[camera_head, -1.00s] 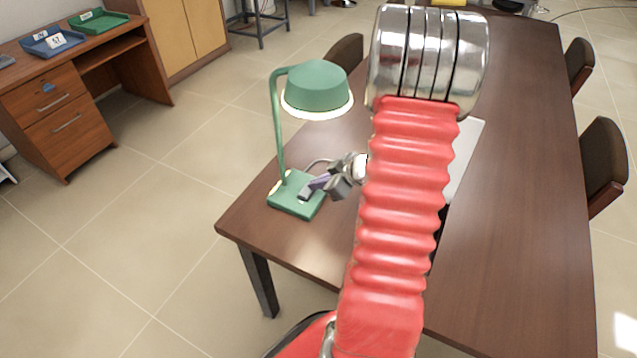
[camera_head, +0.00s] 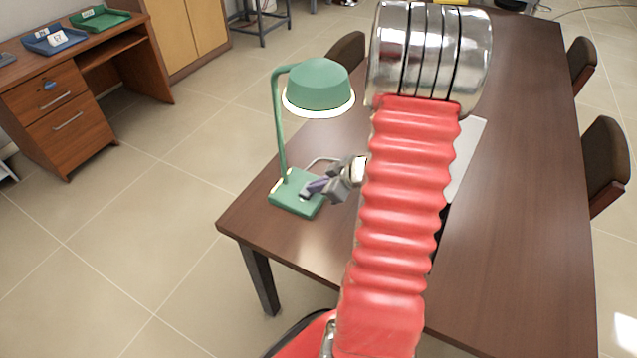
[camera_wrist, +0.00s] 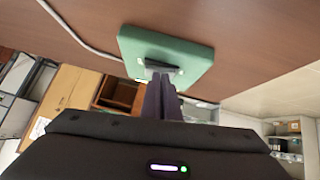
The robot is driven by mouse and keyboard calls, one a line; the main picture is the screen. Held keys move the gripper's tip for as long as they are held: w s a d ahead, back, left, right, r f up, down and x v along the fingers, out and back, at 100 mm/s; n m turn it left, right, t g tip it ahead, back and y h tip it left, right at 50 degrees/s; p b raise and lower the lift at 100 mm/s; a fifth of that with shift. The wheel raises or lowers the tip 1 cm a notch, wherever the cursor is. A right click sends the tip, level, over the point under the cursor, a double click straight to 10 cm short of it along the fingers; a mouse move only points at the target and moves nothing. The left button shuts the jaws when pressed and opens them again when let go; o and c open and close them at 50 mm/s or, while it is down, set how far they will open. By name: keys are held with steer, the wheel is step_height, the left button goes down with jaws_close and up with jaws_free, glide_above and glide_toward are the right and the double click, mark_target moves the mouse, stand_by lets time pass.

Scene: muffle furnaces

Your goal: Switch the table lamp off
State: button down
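The green table lamp (camera_head: 319,84) stands upright at the near left corner of the brown table. Its shade rim glows pale, and the lamp looks lit. Its green base (camera_head: 291,207) lies flat on the table; the base also shows in the wrist view (camera_wrist: 193,57), with a dark switch (camera_wrist: 158,66) on it. My gripper (camera_head: 308,190) is at the base, its fingertips (camera_wrist: 160,82) at or just over the switch. The fingers look close together with nothing between them. Whether the tips touch the switch I cannot tell.
The brown table (camera_head: 520,200) stretches away to the right, with a pale sheet (camera_head: 467,155) partly hidden by my arm. A cable (camera_wrist: 75,30) runs from the lamp base. Chairs (camera_head: 605,165) stand along the table. A desk with trays (camera_head: 100,20) is at the far left.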

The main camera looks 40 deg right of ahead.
stand_by(0.3)
steer(key=shift+r, duration=0.2)
steer(key=shift+a+r, duration=0.1)
steer(key=shift+r, duration=0.45)
steer(key=r, duration=0.2)
steer(key=shift+a+r, duration=0.25)
steer(key=shift+r, duration=0.15)
steer(key=v, duration=1)
steer(key=shift+f, duration=0.25)
steer(key=shift+s+d, duration=0.1)
steer(key=shift+s, duration=0.05)
